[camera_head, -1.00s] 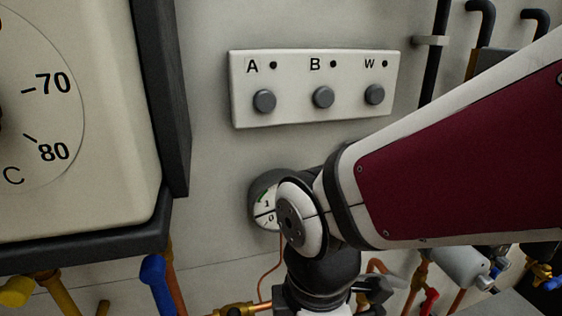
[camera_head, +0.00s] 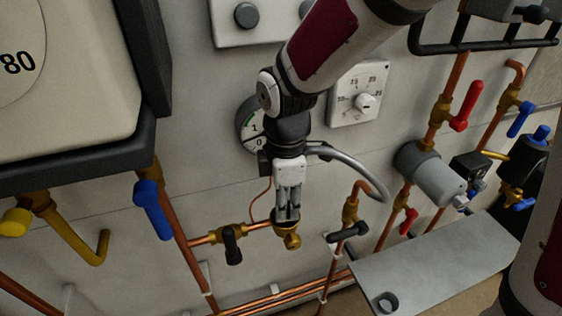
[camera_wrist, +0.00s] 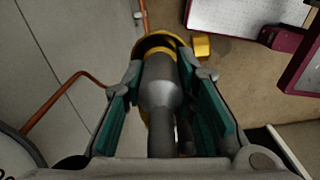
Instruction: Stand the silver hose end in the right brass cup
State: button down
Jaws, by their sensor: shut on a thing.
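My gripper (camera_head: 287,214) points down in the head view and is shut on the silver hose end (camera_wrist: 162,88). The wrist view shows the hose end as a grey stepped cylinder between the teal finger pads. The silver hose (camera_head: 352,165) arches out to the right from behind my gripper. A brass cup (camera_head: 292,227) is directly below the fingertips, and its yellow rim (camera_wrist: 153,41) shows around the hose end's far tip in the wrist view. I cannot tell whether the tip is inside the cup or just above it. No second open cup is clearly visible.
A black-handled valve (camera_head: 232,244) is left of the cup, and another black handle (camera_head: 348,233) is to its right. Copper pipes run along the wall. A grey cylinder (camera_head: 432,172) and a grey shelf (camera_head: 430,262) are farther right. A round gauge (camera_head: 250,124) is behind my wrist.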

jog(key=shift+f, duration=0.3)
jog(key=shift+f, duration=0.1)
jog(key=shift+f, duration=0.25)
jog(key=c, duration=1.3)
grip_release()
jog(key=shift+r, duration=0.1)
